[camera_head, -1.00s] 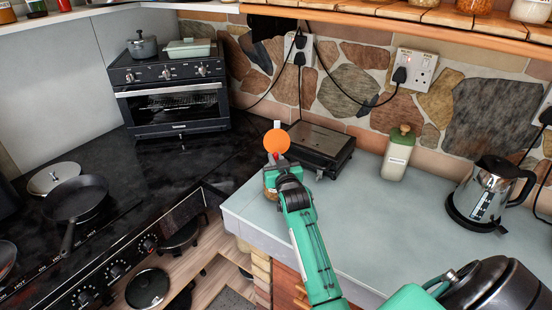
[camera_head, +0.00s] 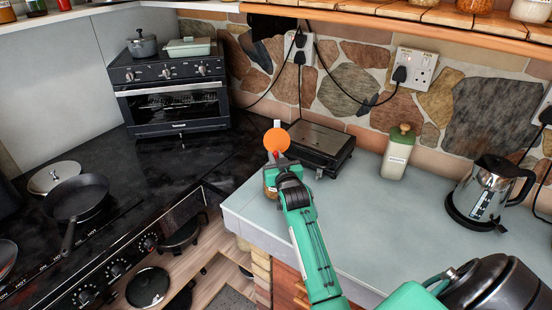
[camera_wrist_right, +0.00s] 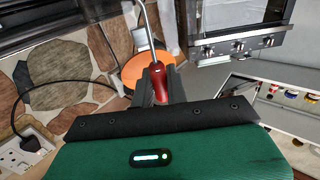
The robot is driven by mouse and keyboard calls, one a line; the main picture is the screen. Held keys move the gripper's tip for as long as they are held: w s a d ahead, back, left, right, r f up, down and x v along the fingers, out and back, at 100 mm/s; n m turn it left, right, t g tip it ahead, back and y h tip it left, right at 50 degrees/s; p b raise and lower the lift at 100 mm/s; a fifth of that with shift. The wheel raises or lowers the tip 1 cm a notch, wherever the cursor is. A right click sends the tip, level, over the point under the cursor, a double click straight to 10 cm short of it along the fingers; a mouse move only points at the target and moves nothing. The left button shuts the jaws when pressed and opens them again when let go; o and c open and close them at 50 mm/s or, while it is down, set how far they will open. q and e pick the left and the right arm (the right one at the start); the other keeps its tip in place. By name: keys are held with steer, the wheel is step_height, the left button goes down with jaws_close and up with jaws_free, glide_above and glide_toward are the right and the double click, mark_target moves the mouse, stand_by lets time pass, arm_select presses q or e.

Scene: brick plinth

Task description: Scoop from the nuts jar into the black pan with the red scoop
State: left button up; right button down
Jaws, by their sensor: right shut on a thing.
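My right gripper (camera_head: 278,166) is over the near left corner of the grey counter. In the right wrist view my right gripper (camera_wrist_right: 160,78) is shut on the red handle of the scoop (camera_wrist_right: 160,88), whose metal shaft runs up from it. A flat orange disc (camera_head: 277,140) shows just beyond the fingers; I cannot tell what it belongs to. The nuts jar (camera_head: 269,188) is mostly hidden behind the gripper, and I cannot tell whether the scoop is inside it. The black pan (camera_head: 82,195) sits on the hob at the left, apart from the gripper. My left gripper is not in view.
A flat black grill (camera_head: 322,140) stands just behind the gripper. A green-lidded canister (camera_head: 397,155) and a kettle (camera_head: 485,195) stand to the right. A small oven (camera_head: 175,103) is at the back left. The counter's middle is clear.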

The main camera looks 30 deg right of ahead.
step_height(320, 180, up, 14)
steer(key=p, duration=1.1)
steer(key=shift+f, duration=0.15)
steer(key=shift+a, duration=0.1)
stand_by(0.6)
